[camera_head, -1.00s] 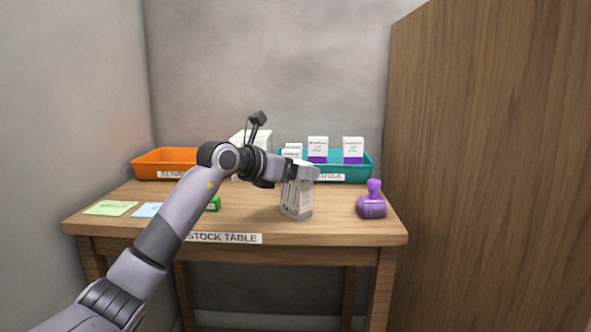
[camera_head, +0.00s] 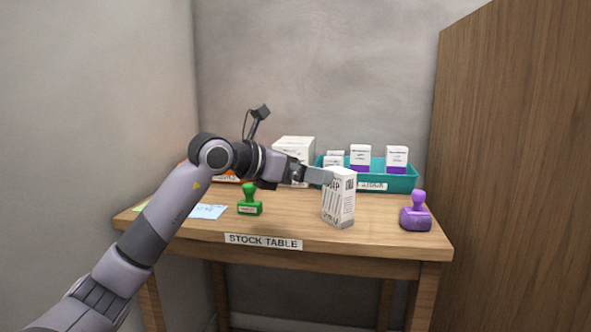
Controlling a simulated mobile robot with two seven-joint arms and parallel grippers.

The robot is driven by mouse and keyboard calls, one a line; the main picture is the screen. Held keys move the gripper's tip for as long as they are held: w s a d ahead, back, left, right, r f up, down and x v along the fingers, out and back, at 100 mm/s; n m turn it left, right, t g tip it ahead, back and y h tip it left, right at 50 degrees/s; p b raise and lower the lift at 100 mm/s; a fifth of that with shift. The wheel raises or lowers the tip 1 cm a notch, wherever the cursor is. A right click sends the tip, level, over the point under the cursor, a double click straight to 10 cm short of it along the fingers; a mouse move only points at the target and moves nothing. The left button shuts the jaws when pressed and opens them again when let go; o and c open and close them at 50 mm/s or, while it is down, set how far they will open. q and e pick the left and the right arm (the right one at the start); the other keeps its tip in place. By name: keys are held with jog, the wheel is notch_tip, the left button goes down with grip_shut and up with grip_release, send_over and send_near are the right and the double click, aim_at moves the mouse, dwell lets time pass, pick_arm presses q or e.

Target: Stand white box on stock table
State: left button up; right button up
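The white box (camera_head: 339,200), printed with dark lettering, stands upright on the stock table (camera_head: 290,216), right of its middle. Its top and two sides show. My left gripper (camera_head: 322,175) reaches in from the left at the box's upper left edge. Its near finger overlaps only that edge, and the other finger is hidden. The gripper looks open, drawn back from the box. My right gripper is not in view.
A green stamp (camera_head: 250,203) stands left of the box and a purple stamp (camera_head: 415,216) right of it. Behind are a teal tray (camera_head: 400,183) with white-and-purple boxes, an orange tray (camera_head: 228,179) and a larger white box (camera_head: 294,148). A blue paper (camera_head: 209,211) lies at left.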

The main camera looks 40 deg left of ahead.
pick_arm(q)
jog(key=shift+v, duration=1.05)
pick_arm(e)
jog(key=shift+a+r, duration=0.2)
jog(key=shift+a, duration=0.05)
pick_arm(q)
jog(key=shift+d+f, duration=0.1)
jog(key=s+d+f+n+h, duration=0.25)
jog(key=d+f+h, duration=0.35)
jog(key=d, duration=0.4)
jog(key=s+d+f+n+h, duration=0.1)
jog(key=d+f+n+h, duration=0.2)
jog(key=d+f+h, duration=0.45)
jog(key=s+d+f+n+g+y, duration=0.1)
jog(key=s+d+f+n+y, duration=0.2)
jog(key=f+n, duration=0.5)
jog(key=s+d+f+n+g+y, duration=0.1)
jog(key=s+d+f+n+y, duration=0.2)
jog(key=s+f+n+y, duration=0.2)
jog(key=s+d+f+n+y, duration=0.3)
jog(key=s+f+n+y, duration=0.2)
jog(key=f+n, duration=0.8)
jog(key=s+n, duration=0.3)
jog(key=shift+d+n+g, duration=0.35)
jog(key=shift+g, duration=0.05)
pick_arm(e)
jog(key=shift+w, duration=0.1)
